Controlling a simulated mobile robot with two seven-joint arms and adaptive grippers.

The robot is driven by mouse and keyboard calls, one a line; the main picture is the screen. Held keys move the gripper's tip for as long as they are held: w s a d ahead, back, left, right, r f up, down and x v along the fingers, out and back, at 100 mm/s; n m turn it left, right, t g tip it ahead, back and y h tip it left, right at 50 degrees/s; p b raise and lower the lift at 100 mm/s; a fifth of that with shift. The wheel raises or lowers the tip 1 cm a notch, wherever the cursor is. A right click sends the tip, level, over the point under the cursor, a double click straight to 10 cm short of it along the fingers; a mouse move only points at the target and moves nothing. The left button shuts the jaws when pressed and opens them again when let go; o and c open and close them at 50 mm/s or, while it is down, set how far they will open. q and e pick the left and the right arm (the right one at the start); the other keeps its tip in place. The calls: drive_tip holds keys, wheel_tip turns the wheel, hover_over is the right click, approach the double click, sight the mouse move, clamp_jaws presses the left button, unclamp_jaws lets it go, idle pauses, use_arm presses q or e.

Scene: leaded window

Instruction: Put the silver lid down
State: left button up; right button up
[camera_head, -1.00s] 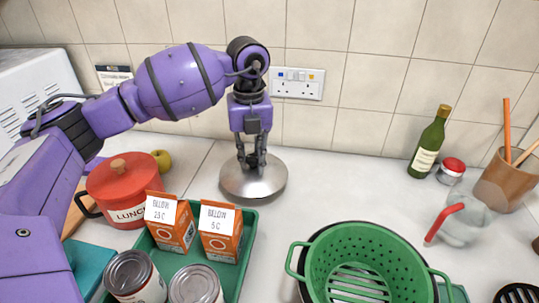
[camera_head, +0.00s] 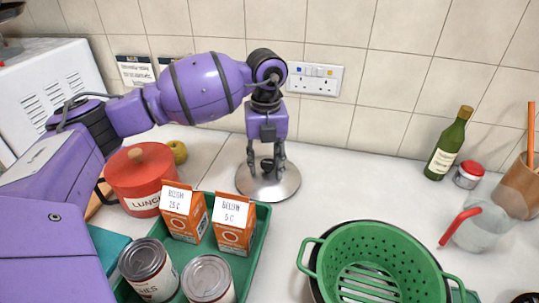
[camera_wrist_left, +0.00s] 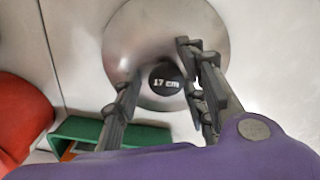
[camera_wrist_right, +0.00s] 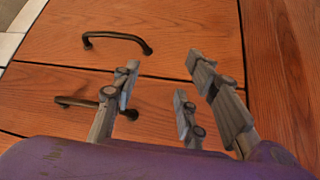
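The round silver lid (camera_head: 287,187) lies flat on the pale counter near the wall, behind the green tray. Its dark knob is marked "17 cm" in the left wrist view, where the lid (camera_wrist_left: 205,28) shows from above. My left gripper (camera_head: 266,167) points straight down over the lid. Its fingers stand apart on either side of the knob, with gaps showing, so it is open. My right gripper (camera_wrist_right: 165,90) is open and empty in the right wrist view, in front of wooden drawers.
A green tray (camera_head: 250,258) holds two orange cartons (camera_head: 233,224) and two cans (camera_head: 208,279). A red lidded pot (camera_head: 139,180) stands left of the lid. A green colander (camera_head: 375,260), bottle (camera_head: 447,145) and glass jug (camera_head: 482,228) are at right. Counter right of the lid is clear.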

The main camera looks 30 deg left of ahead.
sight(266, 163)
use_arm(q)
wheel_tip(266, 163, up, 12)
drive_tip(key=shift+r, duration=0.15)
idle(0.3)
drive_tip(key=shift+d, duration=0.1)
